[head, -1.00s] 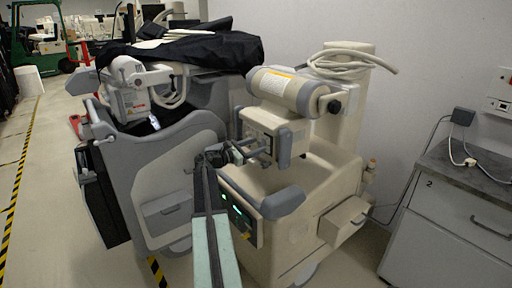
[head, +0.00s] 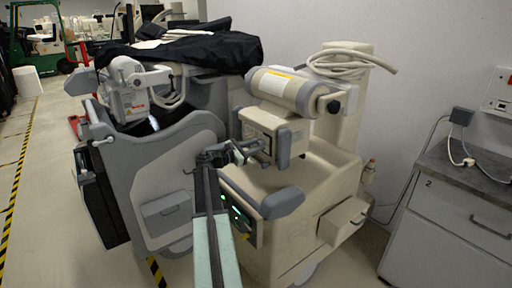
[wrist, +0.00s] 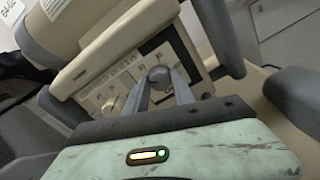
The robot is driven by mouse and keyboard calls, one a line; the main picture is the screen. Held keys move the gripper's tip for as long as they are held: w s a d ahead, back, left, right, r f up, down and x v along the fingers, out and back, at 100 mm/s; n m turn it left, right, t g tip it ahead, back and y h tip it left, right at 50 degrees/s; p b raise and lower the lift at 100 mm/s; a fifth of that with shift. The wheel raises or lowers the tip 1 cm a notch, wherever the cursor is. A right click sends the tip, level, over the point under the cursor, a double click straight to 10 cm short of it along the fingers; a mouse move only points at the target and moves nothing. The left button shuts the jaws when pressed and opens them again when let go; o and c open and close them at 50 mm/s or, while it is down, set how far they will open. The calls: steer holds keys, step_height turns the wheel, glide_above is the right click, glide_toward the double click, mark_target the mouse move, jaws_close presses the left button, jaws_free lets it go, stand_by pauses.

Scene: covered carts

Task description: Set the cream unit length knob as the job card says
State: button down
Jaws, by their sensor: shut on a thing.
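The cream unit (head: 325,181) stands in the middle of the head view, with a control panel on its upper box. In the wrist view this panel (wrist: 126,84) carries a dark round knob (wrist: 159,74) and a pale knob (wrist: 113,104) to its left. My gripper (wrist: 164,84) has its two fingers on either side of the dark knob and is shut on it. In the head view my gripper (head: 264,147) reaches the front of the box. The panel lettering and the knob's pointer are too small to read. I cannot make out a job card.
A grey cart (head: 180,158) under a black cover (head: 205,50) stands close on the left. A grey drawer cabinet (head: 455,215) stands on the right by the wall. A grey handle (wrist: 219,37) flanks the panel. Open floor with striped tape lies far left.

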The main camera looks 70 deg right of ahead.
steer(key=m, duration=0.4)
steer(key=shift+w, duration=0.1)
steer(key=m, duration=0.3)
steer(key=shift+m, duration=0.4)
steer(key=m, duration=1.4)
steer(key=shift+f+m, duration=0.1)
steer(key=shift+m, duration=0.2)
steer(key=m, duration=0.6)
steer(key=shift+m, duration=0.3)
